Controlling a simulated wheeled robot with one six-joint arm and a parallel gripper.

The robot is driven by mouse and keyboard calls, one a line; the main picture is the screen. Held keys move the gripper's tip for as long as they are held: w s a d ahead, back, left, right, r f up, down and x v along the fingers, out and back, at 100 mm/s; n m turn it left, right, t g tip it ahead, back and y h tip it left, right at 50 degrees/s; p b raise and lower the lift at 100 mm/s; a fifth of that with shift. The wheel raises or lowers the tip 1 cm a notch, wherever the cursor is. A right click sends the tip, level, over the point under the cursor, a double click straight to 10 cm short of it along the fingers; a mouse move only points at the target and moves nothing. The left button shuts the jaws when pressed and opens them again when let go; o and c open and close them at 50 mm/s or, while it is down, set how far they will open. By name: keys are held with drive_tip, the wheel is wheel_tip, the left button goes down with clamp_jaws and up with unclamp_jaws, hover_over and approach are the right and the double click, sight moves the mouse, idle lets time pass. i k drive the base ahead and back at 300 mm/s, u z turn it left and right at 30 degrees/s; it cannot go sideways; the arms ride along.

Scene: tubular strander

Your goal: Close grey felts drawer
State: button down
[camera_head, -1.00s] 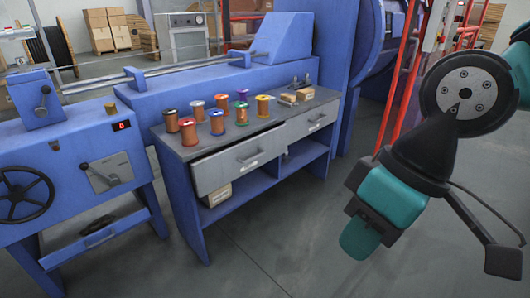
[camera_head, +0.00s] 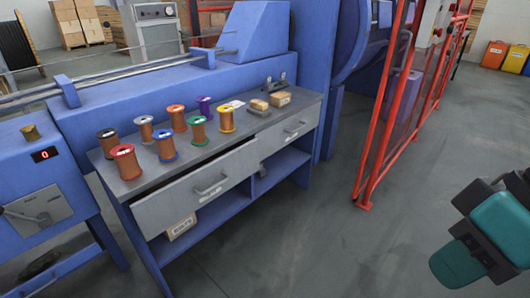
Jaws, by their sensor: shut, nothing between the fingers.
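The blue bench (camera_head: 262,186) carries two grey drawers side by side under its grey top. The left grey drawer (camera_head: 170,206) sticks out, pulled partly open, with a bar handle and a pale label too small to read. The right grey drawer (camera_head: 285,137) sits flush with the bench front. I cannot tell from the labels which one is the felts drawer. My gripper (camera_head: 452,268), teal and dark, is at the lower right, well apart from the bench and drawers. Its fingers look shut, with nothing held.
Several wire spools (camera_head: 198,130) and small boxes (camera_head: 280,99) stand on the bench top. A labelled box (camera_head: 181,227) sits on the lower shelf. A red fence (camera_head: 385,125) stands right of the bench. Grey floor (camera_head: 320,245) is clear between the bench and my gripper.

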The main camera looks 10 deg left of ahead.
sight(190, 190)
drive_tip(key=u, duration=0.15)
drive_tip(key=i, duration=1.05)
drive_tip(key=u, duration=0.65)
